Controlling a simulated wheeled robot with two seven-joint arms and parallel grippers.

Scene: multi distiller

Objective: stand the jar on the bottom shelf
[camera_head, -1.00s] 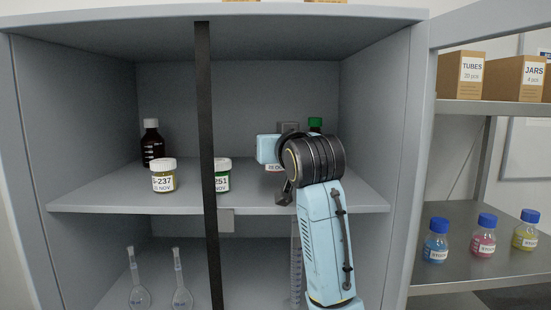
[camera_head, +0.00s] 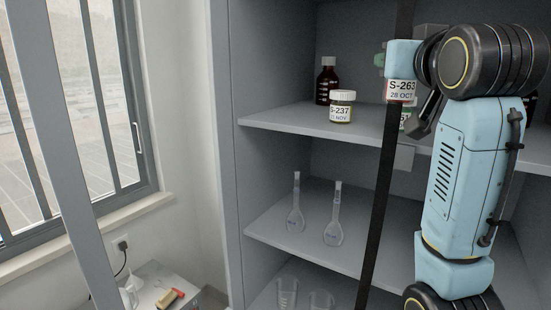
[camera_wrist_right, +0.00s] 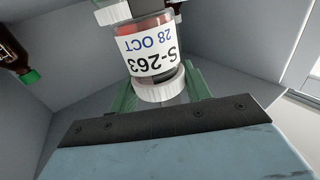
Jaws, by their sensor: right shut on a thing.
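The jar (camera_head: 401,91), labelled S-263, 28 OCT, is in my right gripper (camera_wrist_right: 160,88) at the upper shelf's height. In the right wrist view the jar (camera_wrist_right: 148,50) has its white cap towards the gripper base, between green fingers. In the head view my right arm hides part of the gripper. The bottom shelf (camera_head: 262,302) shows only partly at the lower picture edge, with glass beakers (camera_head: 287,292) on it. My left gripper is not in view.
A dark bottle (camera_head: 327,80) and the S-237 jar (camera_head: 341,107) stand on the upper shelf (camera_head: 285,115). Two flasks (camera_head: 296,208) stand on the middle shelf (camera_head: 265,230). A dark vertical bar (camera_head: 378,195) crosses the cabinet front. A window is at left.

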